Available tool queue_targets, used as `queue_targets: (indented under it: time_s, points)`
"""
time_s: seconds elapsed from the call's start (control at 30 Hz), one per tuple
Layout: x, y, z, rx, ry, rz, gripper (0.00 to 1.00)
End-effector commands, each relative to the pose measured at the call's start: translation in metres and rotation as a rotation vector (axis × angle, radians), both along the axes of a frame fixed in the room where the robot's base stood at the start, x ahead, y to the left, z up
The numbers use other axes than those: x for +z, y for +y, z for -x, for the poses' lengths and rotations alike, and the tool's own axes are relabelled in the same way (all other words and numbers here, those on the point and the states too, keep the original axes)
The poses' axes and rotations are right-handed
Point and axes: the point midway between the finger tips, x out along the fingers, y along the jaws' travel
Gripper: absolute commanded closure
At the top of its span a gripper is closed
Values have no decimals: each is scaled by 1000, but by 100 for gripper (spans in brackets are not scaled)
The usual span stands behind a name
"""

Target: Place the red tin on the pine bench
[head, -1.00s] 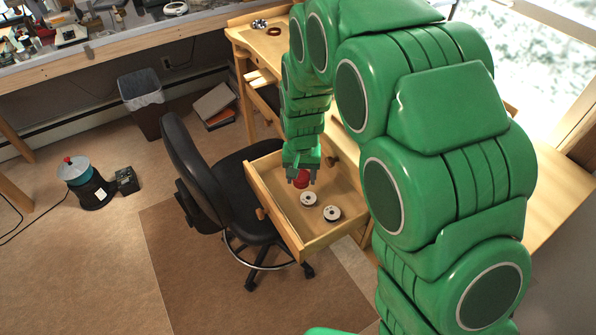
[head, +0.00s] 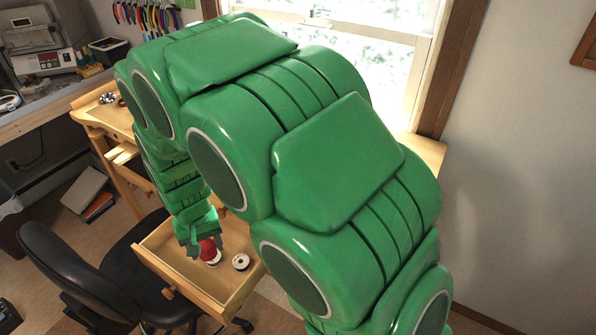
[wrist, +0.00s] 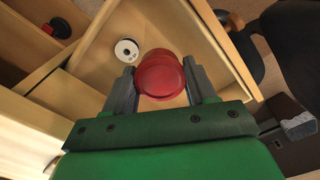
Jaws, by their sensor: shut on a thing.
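The red tin (head: 208,250) is between the fingers of my gripper (head: 206,247), over the open drawer (head: 164,257) of the pine bench. In the wrist view my gripper (wrist: 161,84) is shut on the round red tin (wrist: 160,75), one grey finger on each side. Whether the tin clears the drawer floor is hard to tell. The pine bench (head: 112,122) has its top at the left behind my arm; my arm hides much of the bench.
A white spool (head: 240,261) lies in the drawer; another (head: 214,263) is partly hidden behind the tin. One spool (wrist: 126,50) shows in the wrist view. A black chair (head: 70,270) stands against the drawer's left. Small items (head: 107,97) lie on the bench top.

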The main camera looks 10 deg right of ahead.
Motion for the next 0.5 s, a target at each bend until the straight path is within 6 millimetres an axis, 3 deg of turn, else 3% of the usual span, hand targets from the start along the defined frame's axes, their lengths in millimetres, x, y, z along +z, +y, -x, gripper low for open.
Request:
queue_targets:
  time_s: [0.17,0.5]
  points:
    - [39,1,-2,0,-9,-5,75]
    - [156,1,-2,0,-10,-4,75]
